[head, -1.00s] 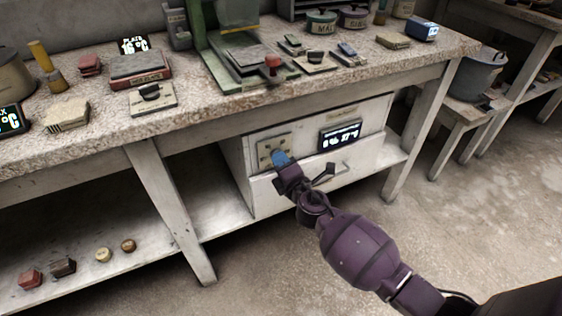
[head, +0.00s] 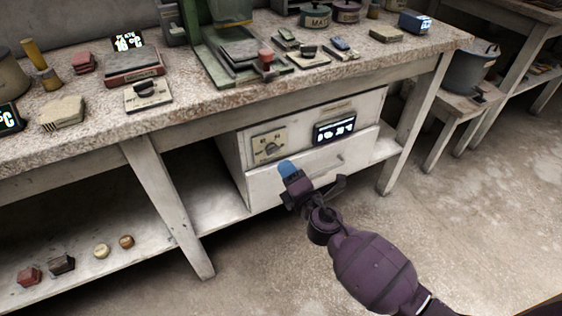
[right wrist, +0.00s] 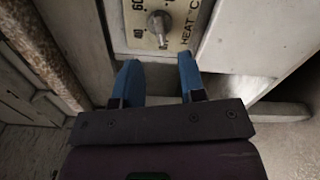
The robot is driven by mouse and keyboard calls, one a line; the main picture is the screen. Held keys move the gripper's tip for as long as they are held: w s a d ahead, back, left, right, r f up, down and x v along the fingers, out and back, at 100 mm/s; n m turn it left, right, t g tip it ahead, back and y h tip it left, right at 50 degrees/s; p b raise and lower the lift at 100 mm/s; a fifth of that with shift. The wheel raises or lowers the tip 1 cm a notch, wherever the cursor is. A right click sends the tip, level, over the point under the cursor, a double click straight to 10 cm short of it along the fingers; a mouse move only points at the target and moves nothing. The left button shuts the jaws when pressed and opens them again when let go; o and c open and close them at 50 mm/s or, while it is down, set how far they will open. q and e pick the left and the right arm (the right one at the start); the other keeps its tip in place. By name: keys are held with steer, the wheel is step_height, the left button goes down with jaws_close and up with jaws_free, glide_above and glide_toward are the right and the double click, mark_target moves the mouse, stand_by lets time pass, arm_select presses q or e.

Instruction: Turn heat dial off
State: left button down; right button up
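The heat dial (head: 270,147) is a small grey knob on a cream plate, on the front of a white cabinet (head: 257,184) under the workbench. In the right wrist view the knob (right wrist: 159,24) shows close up, on a plate marked "HEAT °C" with numbers around it; its exact setting is hard to read. My right gripper (head: 290,170) has blue fingertips and stands below and right of the dial in the head view, apart from it. In the right wrist view my right gripper (right wrist: 160,76) is open and empty, its fingers spread below the knob. My left gripper is not in view.
A lit display (head: 335,129) sits right of the dial, and a drawer handle (head: 329,171) is below. A bench leg (head: 165,205) stands left of the cabinet. The floor in front is clear.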

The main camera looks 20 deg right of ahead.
steer(key=shift+s+d, duration=0.1)
steer(key=shift+s, duration=1.9)
